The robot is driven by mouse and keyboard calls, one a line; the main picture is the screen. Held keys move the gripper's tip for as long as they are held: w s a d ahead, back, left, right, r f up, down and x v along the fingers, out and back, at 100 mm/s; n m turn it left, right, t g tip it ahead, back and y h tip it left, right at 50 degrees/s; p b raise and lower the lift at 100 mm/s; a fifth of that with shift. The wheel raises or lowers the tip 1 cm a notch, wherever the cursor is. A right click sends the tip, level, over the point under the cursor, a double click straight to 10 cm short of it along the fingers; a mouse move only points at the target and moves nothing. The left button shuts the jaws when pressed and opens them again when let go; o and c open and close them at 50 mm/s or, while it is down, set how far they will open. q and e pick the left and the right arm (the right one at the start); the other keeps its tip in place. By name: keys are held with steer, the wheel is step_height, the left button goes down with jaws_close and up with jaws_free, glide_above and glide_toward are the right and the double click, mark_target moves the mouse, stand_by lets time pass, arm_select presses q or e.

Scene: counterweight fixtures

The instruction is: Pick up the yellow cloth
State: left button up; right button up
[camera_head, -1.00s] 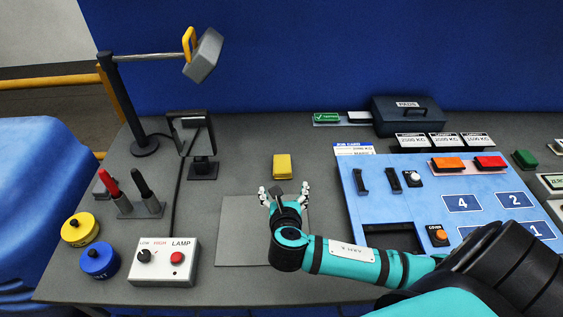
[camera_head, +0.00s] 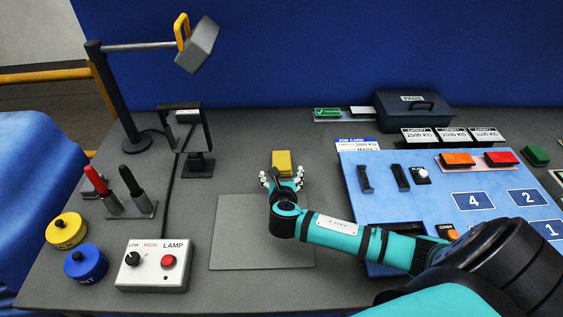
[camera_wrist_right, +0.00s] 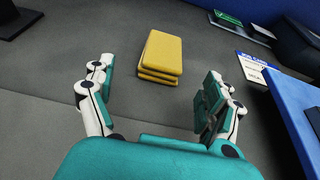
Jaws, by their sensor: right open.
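The yellow cloth (camera_head: 282,161) is a small folded stack lying on the grey table, just beyond my right gripper (camera_head: 283,181) in the head view. In the right wrist view the folded yellow cloth (camera_wrist_right: 160,56) lies ahead of the fingers, slightly left of centre between them. My right gripper (camera_wrist_right: 163,95) is open and empty, its fingers spread wider than the cloth. My left gripper is not in view.
A grey mat (camera_head: 240,235) lies under my right gripper's wrist. The blue panel (camera_head: 400,190) with switches stands to the right. A lamp control box (camera_head: 157,265), pen holder (camera_head: 133,207) and black framed stand (camera_head: 198,165) are to the left. Table around the cloth is clear.

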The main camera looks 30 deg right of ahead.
mark_target(282, 162)
steer(key=x, duration=0.3)
steer(key=shift+w+d, duration=0.1)
steer(key=shift+w, duration=0.1)
steer(key=x, duration=0.3)
steer(key=p+x, duration=0.1)
steer(key=x, duration=0.1)
steer(key=shift+d+r, duration=0.15)
steer(key=shift+r, duration=0.2)
steer(key=shift+s, duration=0.1)
steer(key=shift+c, duration=0.6)
steer(key=c, duration=1.1)
